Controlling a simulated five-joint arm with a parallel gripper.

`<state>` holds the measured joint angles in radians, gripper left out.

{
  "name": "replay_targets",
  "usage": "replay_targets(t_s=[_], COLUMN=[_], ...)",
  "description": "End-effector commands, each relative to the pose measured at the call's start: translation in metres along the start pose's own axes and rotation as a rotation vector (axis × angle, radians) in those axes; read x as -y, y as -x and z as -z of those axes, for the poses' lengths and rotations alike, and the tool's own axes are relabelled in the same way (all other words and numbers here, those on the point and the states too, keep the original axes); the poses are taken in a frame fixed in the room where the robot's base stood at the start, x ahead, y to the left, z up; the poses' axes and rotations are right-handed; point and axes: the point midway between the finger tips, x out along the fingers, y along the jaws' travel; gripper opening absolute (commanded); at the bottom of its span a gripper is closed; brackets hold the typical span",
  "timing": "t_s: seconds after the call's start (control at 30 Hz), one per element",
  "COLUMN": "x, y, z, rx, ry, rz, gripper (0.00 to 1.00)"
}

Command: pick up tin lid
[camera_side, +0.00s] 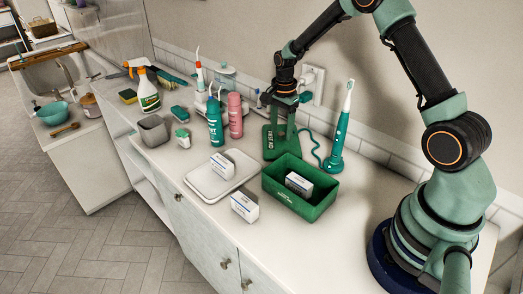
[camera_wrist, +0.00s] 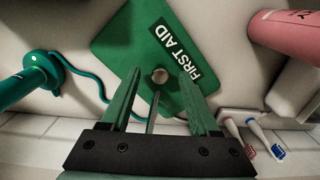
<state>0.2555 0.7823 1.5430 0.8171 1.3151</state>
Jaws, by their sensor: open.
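The tin lid (camera_side: 269,150) is a flat green plate with a dark FIRST AID label, lying on the counter just behind the green tin. In the wrist view the lid (camera_wrist: 125,50) fills the upper middle, with a small round knob or hole near its lower part. My gripper (camera_side: 282,124) points down over the lid. In the wrist view my gripper (camera_wrist: 160,82) is open, one finger on each side of the round spot, and holds nothing. I cannot tell whether the fingertips touch the lid. The green tin (camera_side: 320,209) stands open in front with a white box (camera_side: 299,184) inside.
A teal electric toothbrush (camera_side: 338,140) with a curled cord stands right of the lid. A pink can (camera_side: 235,116) and a teal bottle (camera_side: 215,124) stand to its left. A white tray (camera_side: 207,191) and a loose white box (camera_side: 244,207) lie nearer the front. The wall is close behind.

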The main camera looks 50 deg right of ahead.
Motion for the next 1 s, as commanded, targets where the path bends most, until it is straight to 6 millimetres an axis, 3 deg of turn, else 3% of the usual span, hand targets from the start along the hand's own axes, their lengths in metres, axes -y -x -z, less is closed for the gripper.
replay_targets(t_s=[0.3, 0.47, 0.83, 1.0], x=[0.0, 0.0, 0.001, 0.001], y=[-0.006, -0.005, -0.004, 0.007], z=[0.0, 0.0, 0.0, 0.0], rx=[0.0, 0.0, -0.001, -0.001], ry=[0.0, 0.0, 0.0, 0.0], rz=[0.001, 0.001, 0.002, 0.003], gripper=[0.62, 0.01, 0.0, 0.0])
